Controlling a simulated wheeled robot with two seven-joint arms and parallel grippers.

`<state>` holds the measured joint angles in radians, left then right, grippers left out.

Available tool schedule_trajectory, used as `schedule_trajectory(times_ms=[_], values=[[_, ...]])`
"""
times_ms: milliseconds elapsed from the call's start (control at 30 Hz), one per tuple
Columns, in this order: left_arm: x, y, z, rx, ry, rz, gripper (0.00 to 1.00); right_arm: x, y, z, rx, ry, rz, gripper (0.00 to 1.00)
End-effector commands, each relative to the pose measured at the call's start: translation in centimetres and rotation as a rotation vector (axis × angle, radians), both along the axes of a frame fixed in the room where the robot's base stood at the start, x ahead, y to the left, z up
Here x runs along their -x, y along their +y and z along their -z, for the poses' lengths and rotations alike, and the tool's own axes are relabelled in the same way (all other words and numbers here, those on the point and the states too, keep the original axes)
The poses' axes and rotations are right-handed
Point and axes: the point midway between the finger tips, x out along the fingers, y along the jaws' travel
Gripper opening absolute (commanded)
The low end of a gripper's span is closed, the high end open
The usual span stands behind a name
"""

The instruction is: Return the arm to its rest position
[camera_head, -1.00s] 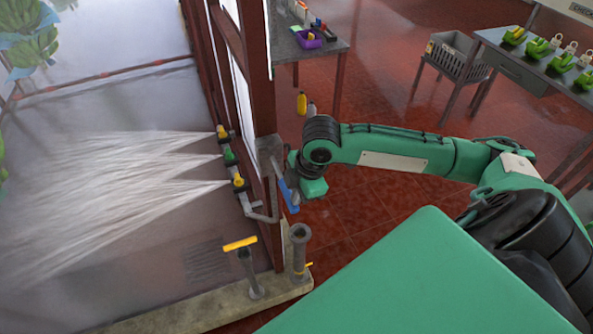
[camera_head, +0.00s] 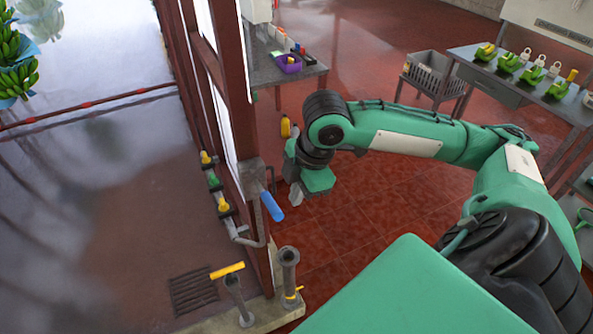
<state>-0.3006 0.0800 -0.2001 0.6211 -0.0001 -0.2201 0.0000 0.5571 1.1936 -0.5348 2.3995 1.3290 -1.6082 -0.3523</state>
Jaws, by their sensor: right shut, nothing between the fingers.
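My right arm, green with black joints, reaches in from the right. Its right gripper (camera_head: 296,194) points down beside the red post, small and partly hidden by its own wrist. It is shut with nothing in it. It is just right of the blue valve handle (camera_head: 271,206), with a small gap between them in the picture. The handle slants down to the right from a grey box (camera_head: 251,178) on the post. My left gripper is not in view.
A yellow-handled pipe (camera_head: 233,290) and an upright grey pipe (camera_head: 289,270) stand on the kerb. Red floor is open.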

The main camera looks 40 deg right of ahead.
Motion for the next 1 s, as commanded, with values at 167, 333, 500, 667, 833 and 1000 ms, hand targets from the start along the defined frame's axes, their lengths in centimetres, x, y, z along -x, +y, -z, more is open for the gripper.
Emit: schedule_trajectory(times_ms=[167,333,500,667,833,1000], values=[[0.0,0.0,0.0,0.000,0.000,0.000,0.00,0.0,0.0,0.0,0.000,0.000,0.000,0.00],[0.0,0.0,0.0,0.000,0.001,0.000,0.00,0.0,0.1,0.2,-0.003,-0.001,0.000,0.00],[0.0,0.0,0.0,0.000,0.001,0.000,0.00,-0.1,1.9,2.1,-0.036,-0.014,0.013,0.00],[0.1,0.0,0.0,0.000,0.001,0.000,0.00,0.0,4.7,5.2,-0.097,-0.044,0.068,0.00],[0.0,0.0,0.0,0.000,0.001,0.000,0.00,0.5,7.4,8.3,-0.172,-0.069,0.173,0.00],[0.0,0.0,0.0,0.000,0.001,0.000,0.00,1.8,9.4,11.4,-0.242,-0.080,0.337,0.00]])
